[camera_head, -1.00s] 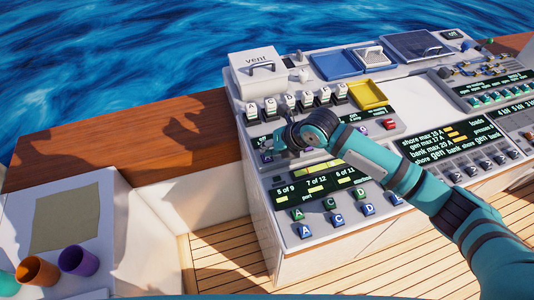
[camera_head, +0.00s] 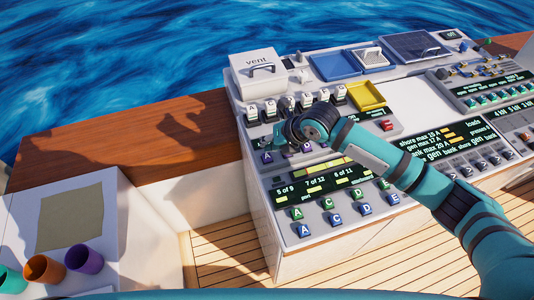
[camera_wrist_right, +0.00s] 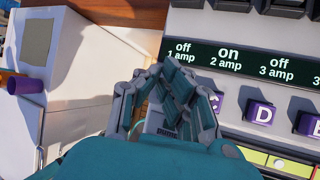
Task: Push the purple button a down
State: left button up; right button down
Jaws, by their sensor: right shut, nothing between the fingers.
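The purple button A (camera_head: 267,157) is at the left end of a row on the sloped console, below a dark display strip. In the right wrist view it does not show; the fingers cover the space left of purple button C (camera_wrist_right: 218,101). My right gripper (camera_head: 284,142) is just above and beside button A in the head view; I cannot tell whether it touches. In the right wrist view the gripper (camera_wrist_right: 180,90) is shut and empty, its fingers over the panel's left edge. My left gripper is not in view.
Purple button D (camera_wrist_right: 262,113) is right of C. White switches (camera_head: 288,104) stand above the display. Green (camera_head: 297,213) and blue (camera_head: 304,230) buttons lie lower down. A vent box (camera_head: 258,72) and yellow tray (camera_head: 367,96) are behind. Cups (camera_head: 80,258) stand at left.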

jog(key=shift+r+p, duration=1.55)
jog(key=shift+r, duration=0.7)
notch_tip(320, 180, up, 7)
jog(key=p, duration=0.6)
send_over(268, 154)
jog(key=shift+f+b, duration=0.15)
jog(key=shift+b, duration=0.2)
jog(key=shift+w, duration=0.15)
